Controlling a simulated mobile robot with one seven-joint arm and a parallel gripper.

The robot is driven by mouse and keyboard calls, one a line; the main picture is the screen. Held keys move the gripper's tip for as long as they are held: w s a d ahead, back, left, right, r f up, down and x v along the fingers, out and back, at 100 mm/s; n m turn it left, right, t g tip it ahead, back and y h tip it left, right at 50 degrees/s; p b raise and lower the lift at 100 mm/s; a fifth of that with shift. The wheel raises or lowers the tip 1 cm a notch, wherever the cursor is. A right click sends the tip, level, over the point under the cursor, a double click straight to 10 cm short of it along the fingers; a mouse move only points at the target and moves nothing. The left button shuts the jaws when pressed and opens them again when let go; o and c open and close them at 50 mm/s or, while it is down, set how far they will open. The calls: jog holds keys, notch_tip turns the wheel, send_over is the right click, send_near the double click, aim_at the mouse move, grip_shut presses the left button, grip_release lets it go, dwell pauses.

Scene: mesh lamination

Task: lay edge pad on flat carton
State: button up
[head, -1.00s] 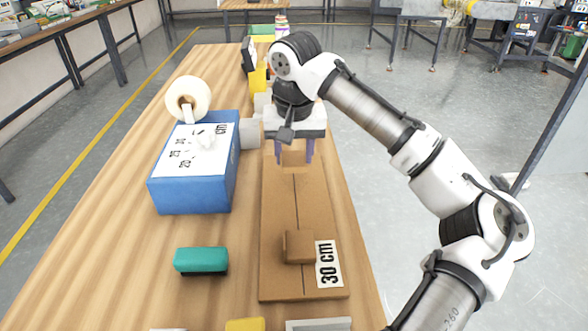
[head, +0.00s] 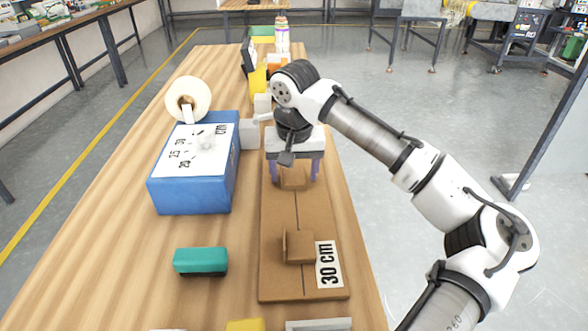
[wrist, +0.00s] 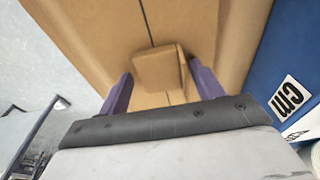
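The flat brown carton (head: 280,215) lies lengthwise on the table, with a dark seam down its middle. One small brown L-shaped edge pad (head: 299,246) sits on its near part, beside a "30 cm" label (head: 329,264). A second edge pad (head: 293,181) sits at the far end, between the purple fingers of my gripper (head: 294,177). In the wrist view this pad (wrist: 157,70) rests on the carton over the seam. The fingers of my gripper (wrist: 161,88) are open, with a gap on each side of the pad.
A blue box (head: 195,197) with a printed scale stands left of the carton, with a white tape roll (head: 188,98) behind it. A teal block (head: 201,261) lies at the near left. Yellow and white items stand beyond my gripper. The table's right edge runs close beside the carton.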

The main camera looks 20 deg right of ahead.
aim_at(294, 182)
notch_tip(294, 182, up, 12)
jog(key=s, duration=0.1)
jog(key=shift+s+a+p, duration=0.15)
jog(key=shift+s+p, duration=0.2)
jog(key=shift+p, duration=0.05)
jog(key=shift+r, duration=0.2)
